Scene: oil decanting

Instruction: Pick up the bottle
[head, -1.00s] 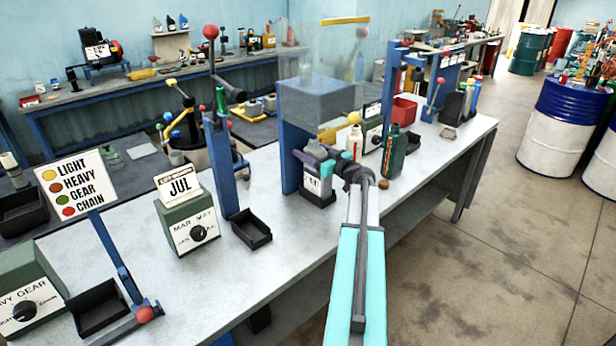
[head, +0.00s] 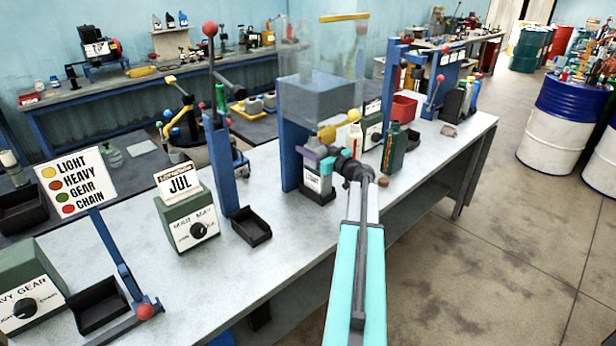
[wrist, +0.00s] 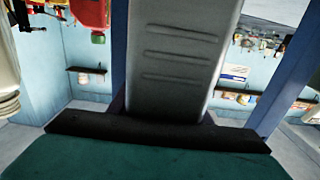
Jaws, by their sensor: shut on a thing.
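In the wrist view a grey ridged surface (wrist: 180,60) fills the middle, above a dark bar and a dark green surface; I cannot tell which parts these are.
The blue stand (head: 290,150) with a clear tank (head: 322,50) is behind. A black tray (head: 250,227) lies left; bare bench is in front.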

